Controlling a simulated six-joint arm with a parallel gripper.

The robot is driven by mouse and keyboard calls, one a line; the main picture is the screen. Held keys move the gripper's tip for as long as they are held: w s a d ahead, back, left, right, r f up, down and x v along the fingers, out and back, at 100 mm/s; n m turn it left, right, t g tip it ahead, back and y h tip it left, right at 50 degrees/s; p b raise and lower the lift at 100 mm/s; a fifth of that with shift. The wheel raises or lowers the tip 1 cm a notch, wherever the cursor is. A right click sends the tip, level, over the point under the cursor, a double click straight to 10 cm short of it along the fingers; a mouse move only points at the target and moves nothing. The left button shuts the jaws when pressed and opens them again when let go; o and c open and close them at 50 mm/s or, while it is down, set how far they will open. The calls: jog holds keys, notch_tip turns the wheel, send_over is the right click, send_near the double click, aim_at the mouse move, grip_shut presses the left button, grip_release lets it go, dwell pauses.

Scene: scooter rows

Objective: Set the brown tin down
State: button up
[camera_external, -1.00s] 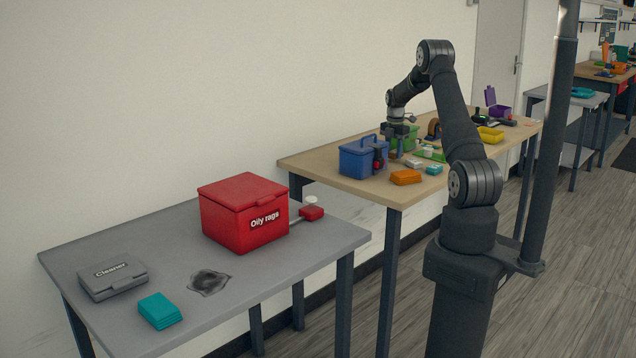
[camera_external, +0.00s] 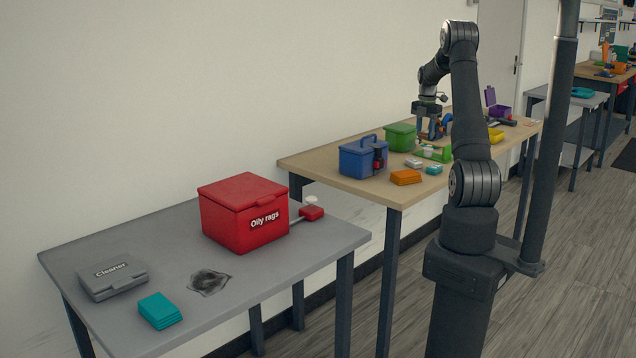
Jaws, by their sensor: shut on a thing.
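My gripper (camera_external: 431,130) is over the wooden table (camera_external: 340,173), behind the green tray and to the right of the green bin. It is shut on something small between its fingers. The brown tin cannot be made out clearly; the held thing is too small and dark to identify by sight. A brown patch shows around the fingers, and I cannot tell whether it belongs to the tin or to the brown item behind. I cannot tell whether the held thing touches the table.
The green bin (camera_external: 400,137) and blue toolbox (camera_external: 358,160) stand left of my gripper. A green tray (camera_external: 440,156), orange cloths (camera_external: 405,177) and a yellow bin (camera_external: 496,136) lie nearby. A grey table (camera_external: 240,297) with a red box (camera_external: 235,222) is nearer the camera.

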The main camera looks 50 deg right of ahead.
jog(key=r, duration=0.5)
jog(key=shift+w+a, duration=0.25)
jog(key=shift+w, duration=0.1)
jog(key=w+a+n, duration=0.2)
jog(key=w+a, duration=0.6)
jog(key=a, duration=0.3)
jog(key=w+a+n, duration=0.3)
jog(key=w+a, duration=0.5)
jog(key=a, duration=0.4)
jog(key=w+a+n, duration=0.2)
jog(key=w+a, duration=0.5)
jog(key=a, duration=0.4)
jog(key=w+a+n, duration=0.3)
jog(key=a, duration=1.6)
jog(key=n, duration=0.8)
send_over(192, 264)
notch_tip(192, 264, down, 15)
jog(key=shift+f, duration=2.4)
jog(key=shift+f, duration=0.1)
